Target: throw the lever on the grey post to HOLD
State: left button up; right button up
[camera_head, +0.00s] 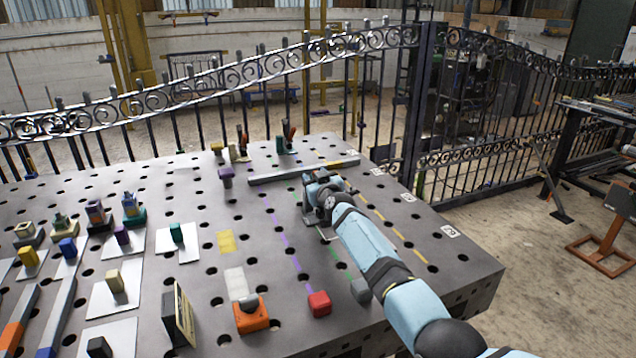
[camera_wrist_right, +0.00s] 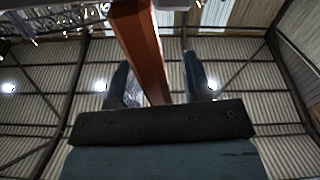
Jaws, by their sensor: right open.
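My right gripper (camera_head: 323,180) is over the middle right of the perforated grey table (camera_head: 190,275), its arm coming in from the lower right. In the right wrist view my two fingers (camera_wrist_right: 157,72) stand apart, open. An orange-red bar (camera_wrist_right: 138,40) runs from the top of that view down into the gap between them; I cannot tell whether it touches a finger or whether it is the lever. In the head view I cannot make out for sure the grey post, its lever or a HOLD mark; my gripper and arm hide part of the table. My left gripper is not in view.
A black scroll gate (camera_head: 300,60) runs behind the table. An orange block with a grey knob (camera_head: 250,314) and a red block (camera_head: 320,304) stand near the front. A long grey bar (camera_head: 303,168) lies behind my gripper. Small coloured blocks fill the left side.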

jog(key=shift+s+d+r+p, duration=0.1)
jog(key=shift+s+p, duration=0.45)
pick_arm(q)
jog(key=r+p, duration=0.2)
jog(key=p, duration=0.1)
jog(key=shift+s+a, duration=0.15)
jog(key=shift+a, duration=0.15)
pick_arm(e)
jog(key=v, duration=1.2)
jog(key=shift+s+d, duration=0.2)
jog(key=shift+s, duration=0.1)
